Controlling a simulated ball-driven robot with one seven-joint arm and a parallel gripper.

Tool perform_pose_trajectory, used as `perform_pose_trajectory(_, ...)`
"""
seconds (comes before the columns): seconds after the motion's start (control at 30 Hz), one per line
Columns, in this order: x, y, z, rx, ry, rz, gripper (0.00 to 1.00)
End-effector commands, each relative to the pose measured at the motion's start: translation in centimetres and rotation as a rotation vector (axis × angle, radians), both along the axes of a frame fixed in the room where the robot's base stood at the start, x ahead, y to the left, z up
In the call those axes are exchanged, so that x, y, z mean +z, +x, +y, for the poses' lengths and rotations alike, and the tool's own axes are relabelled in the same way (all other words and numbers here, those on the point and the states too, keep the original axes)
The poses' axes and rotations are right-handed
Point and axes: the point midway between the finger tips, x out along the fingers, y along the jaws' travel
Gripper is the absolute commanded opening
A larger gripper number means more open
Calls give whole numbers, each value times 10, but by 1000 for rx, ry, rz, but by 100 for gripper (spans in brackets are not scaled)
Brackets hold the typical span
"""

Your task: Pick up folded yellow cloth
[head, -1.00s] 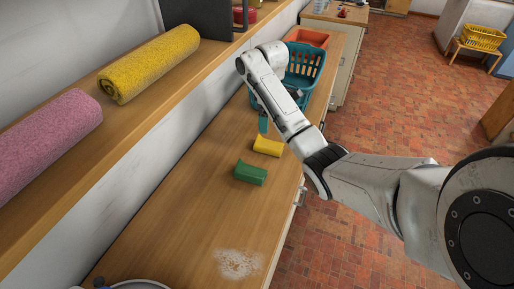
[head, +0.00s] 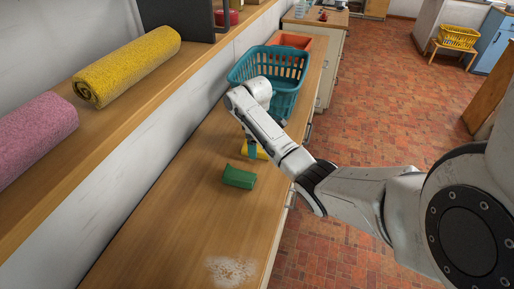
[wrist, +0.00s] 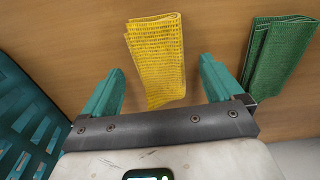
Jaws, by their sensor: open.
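The folded yellow cloth (wrist: 156,58) lies on the wooden counter. In the wrist view it shows between and beyond the two teal fingers of my gripper (wrist: 162,90), which are spread apart with the cloth's near end between them. I cannot tell whether the fingers touch it. In the head view the yellow cloth (head: 256,152) is partly hidden behind my arm, and only one teal fingertip of my gripper (head: 252,150) shows beside it.
A folded green cloth (wrist: 277,58) lies just right of my gripper in the wrist view. A teal basket (head: 268,66) stands behind the cloths, with an orange container (head: 292,40) beyond. Rolled yellow (head: 128,65) and pink (head: 35,138) towels lie on the shelf.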

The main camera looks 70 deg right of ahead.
Motion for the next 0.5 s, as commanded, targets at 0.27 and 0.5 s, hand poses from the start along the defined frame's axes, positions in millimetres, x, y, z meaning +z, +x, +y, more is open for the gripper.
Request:
perform_pose_trajectory(0.27,-10,0,0,0,-1,0,94)
perform_pose_trajectory(0.5,-9,0,0,0,-1,0,77)
